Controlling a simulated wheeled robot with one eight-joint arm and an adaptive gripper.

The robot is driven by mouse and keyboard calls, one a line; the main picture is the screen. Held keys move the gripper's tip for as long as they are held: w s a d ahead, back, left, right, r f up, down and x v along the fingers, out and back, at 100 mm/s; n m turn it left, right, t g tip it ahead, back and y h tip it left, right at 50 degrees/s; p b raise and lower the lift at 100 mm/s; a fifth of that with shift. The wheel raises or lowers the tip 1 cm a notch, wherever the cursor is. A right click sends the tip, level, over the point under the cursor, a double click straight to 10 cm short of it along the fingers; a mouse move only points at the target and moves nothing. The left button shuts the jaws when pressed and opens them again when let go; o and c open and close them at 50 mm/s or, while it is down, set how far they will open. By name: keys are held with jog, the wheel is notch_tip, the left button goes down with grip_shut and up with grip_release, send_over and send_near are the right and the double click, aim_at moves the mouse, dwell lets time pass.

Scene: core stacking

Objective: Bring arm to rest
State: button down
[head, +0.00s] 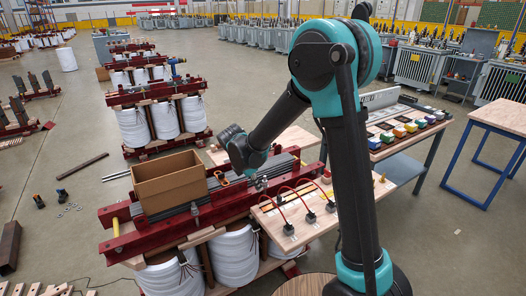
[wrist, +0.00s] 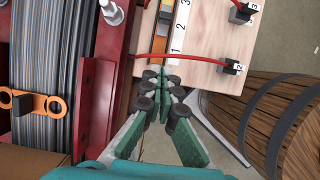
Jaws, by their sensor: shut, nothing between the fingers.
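My gripper (wrist: 164,77) shows in the wrist view with its green fingers together at the tips and nothing held between them. The tips appear over the near edge of a light wooden board (wrist: 215,40), beside a red beam (wrist: 97,105) of the transformer core. In the head view my arm reaches out and bends down to the left, with its wrist above the core (head: 185,209). The gripper's fingers are too small to make out clearly there. The wooden board (head: 290,239) carries red cables and black blocks numbered in the wrist view.
An open cardboard box (head: 169,182) stands on the core. A wooden barrel (wrist: 285,120) is at the right of the wrist view. A table with coloured blocks (head: 400,143) and a blue-legged table (head: 500,117) stand to the right. Tools and a dark bar lie on the left floor.

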jog(key=s+d+r+m+y, duration=0.1)
jog(key=s+d+m, duration=0.3)
jog(key=d+m, duration=0.3)
jog(key=s+d+r+m+y, duration=0.1)
jog(key=s+d+r+m, duration=0.2)
jog(key=d, duration=0.5)
jog(key=s+d+f+m+t+y, duration=0.1)
jog(key=s+d+f+m, duration=0.2)
jog(key=s+d+m, duration=0.6)
jog(key=s+m, duration=0.3)
jog(key=m, duration=0.2)
jog(key=shift+s+f+m+t+y, duration=0.3)
jog(key=shift+f+t, duration=0.05)
jog(key=shift+t, duration=0.05)
